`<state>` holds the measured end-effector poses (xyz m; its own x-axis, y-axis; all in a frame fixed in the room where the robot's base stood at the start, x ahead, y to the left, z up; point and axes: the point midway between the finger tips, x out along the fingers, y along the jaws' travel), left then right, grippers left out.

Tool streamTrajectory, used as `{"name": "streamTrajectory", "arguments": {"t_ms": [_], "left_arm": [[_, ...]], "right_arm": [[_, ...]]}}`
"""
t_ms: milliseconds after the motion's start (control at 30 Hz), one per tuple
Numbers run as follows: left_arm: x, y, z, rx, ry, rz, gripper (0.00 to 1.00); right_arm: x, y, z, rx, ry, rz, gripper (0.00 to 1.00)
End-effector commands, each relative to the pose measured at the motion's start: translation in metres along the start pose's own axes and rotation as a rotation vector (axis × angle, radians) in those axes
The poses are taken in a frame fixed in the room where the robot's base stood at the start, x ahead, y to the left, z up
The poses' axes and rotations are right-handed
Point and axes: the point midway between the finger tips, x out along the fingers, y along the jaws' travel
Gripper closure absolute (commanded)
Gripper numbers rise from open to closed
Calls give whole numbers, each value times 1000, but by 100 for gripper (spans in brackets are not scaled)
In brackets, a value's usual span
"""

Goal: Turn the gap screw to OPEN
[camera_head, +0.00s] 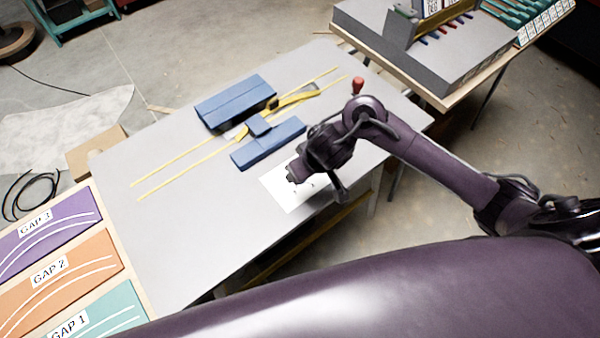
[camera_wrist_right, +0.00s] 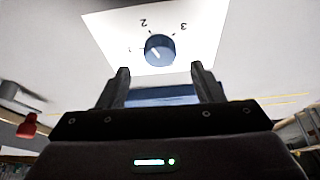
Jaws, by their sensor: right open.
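A round blue dial (camera_wrist_right: 160,50) with a pale pointer line sits on a white plate (camera_wrist_right: 205,22). In the right wrist view the figures 2 and 3 show around it, with a faint mark at its left. The pointer slants to the upper left, toward the side between that mark and the 2. No OPEN label is readable. My right gripper (camera_wrist_right: 160,72) is open and empty, with the dial ahead between its fingertips, apparently apart from them. In the head view my right gripper (camera_head: 294,178) hangs over the white plate (camera_head: 281,198) and hides the dial. My left gripper is out of view.
Blue blocks (camera_head: 235,102) (camera_head: 268,144) and yellow rails (camera_head: 165,190) lie on the grey table (camera_head: 170,240). A red-topped knob (camera_head: 358,84) stands at the far edge. Coloured GAP panels (camera_head: 62,270) are at left. Another bench (camera_head: 440,65) stands at upper right.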

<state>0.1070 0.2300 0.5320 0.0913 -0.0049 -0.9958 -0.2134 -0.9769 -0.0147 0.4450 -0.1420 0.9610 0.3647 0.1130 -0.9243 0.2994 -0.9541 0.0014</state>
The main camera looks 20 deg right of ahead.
Motion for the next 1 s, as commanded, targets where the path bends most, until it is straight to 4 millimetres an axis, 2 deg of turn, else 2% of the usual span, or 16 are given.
{"name": "streamTrajectory", "arguments": {"t_ms": [33,100,300,667,1000], "left_arm": [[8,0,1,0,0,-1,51],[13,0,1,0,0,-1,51],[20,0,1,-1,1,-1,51],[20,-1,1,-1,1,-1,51],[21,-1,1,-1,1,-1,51]], "right_arm": [[13,0,2,2,-2,0,40],[24,0,2,2,-1,0,40],[45,0,0,-1,1,0,40],[49,0,0,-1,2,0,41],[48,0,0,0,2,1,84]]}}
